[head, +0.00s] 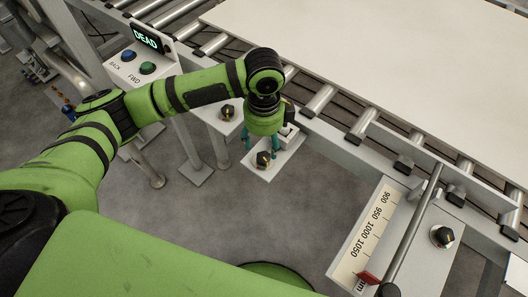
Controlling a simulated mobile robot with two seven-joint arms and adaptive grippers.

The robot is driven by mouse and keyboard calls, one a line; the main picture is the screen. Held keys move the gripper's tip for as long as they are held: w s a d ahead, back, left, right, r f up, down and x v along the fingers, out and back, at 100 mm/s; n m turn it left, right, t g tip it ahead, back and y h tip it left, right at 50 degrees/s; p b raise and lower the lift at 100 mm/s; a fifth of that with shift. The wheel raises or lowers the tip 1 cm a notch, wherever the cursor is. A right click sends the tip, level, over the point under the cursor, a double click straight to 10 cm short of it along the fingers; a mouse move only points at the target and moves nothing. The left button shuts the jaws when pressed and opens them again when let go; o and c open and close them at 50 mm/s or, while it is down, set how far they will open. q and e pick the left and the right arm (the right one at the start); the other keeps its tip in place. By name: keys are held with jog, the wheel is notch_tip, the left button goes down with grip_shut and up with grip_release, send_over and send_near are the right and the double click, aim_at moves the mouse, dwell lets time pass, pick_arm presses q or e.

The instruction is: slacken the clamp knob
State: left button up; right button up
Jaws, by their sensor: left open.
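My left gripper (261,145) points down, its teal fingers apart, over a dark knob (264,160) on a small pale plate (262,172). The fingers reach down around or just above this knob; I cannot tell whether they touch it. A second dark knob (228,112) sits on a pale bracket to the left. A third knob (442,236), dark on a silver base, sits on the plate beside the ruler at right. No label shows which is the clamp knob. My right gripper is out of view.
A control box (135,66) with a green "DEAD" display and blue and green buttons stands at upper left. A roller conveyor (345,105) carries a large pale sheet (400,50). A ruler (368,232) with a red pointer (369,278) and a grey rod (412,230) lie at lower right.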

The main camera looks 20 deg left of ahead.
aim_at(264, 157)
pick_arm(q)
notch_tip(264, 157, down, 6)
jog(key=shift+f, duration=0.1)
jog(key=shift+c, duration=0.4)
jog(key=c, duration=1.1)
